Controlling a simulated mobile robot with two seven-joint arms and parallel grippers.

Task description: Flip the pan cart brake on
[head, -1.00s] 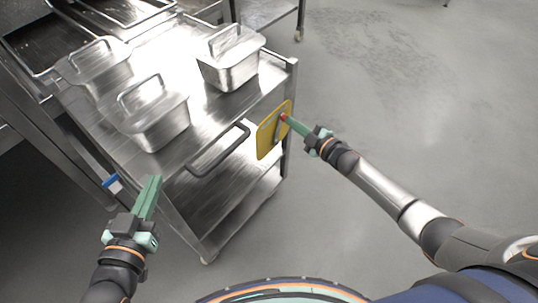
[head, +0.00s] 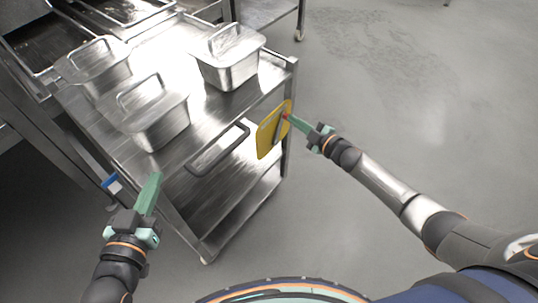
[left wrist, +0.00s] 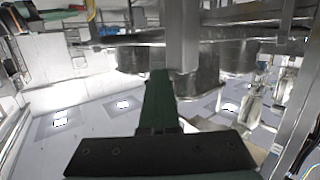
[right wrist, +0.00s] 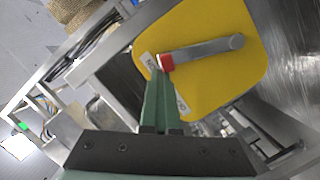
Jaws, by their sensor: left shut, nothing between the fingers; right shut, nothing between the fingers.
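The pan cart (head: 215,150) is a steel cart with a dark push handle (head: 218,150) on its near side. A yellow brake plate (head: 266,139) is fixed at its right corner post. In the right wrist view the plate (right wrist: 215,85) carries a grey lever (right wrist: 205,50) with a red tip (right wrist: 166,62). My right gripper (head: 287,117) is shut and empty, its fingertips right by the red tip; I cannot tell whether they touch. It also shows in the right wrist view (right wrist: 163,78). My left gripper (head: 155,176) is shut and empty, at the cart's near left corner.
Several lidded steel pans (head: 230,56) stand on the cart's top. A blue-tagged part (head: 111,182) is at the cart's left side. Another steel table (head: 268,12) stands behind. The grey floor on the right is clear.

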